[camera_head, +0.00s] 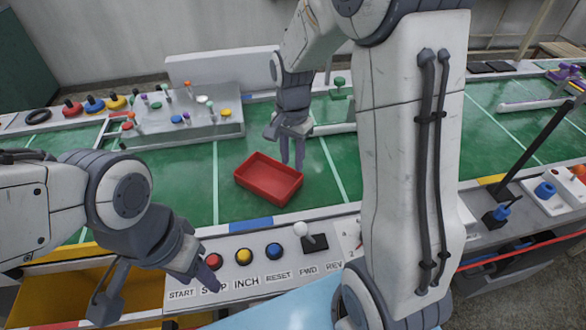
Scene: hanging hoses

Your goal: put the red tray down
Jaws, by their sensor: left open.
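The red tray (268,186) is a shallow rectangular box, and it looks empty. It sits level at the green surface, slightly turned; I cannot tell whether it rests fully on it. My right gripper (292,164) points down at the tray's far right edge. Its fingertips overlap that rim in the picture, and I cannot tell whether they grip it. My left gripper (156,298) is open and empty, at the lower left over the front edge by the button panel, apart from the tray.
A white panel (241,279) with red, yellow and blue buttons and a small lever (311,238) runs along the front. A grey block with coloured knobs (184,122) stands behind left. Green surface (192,186) left of the tray is clear. A yellow bin (135,290) is at lower left.

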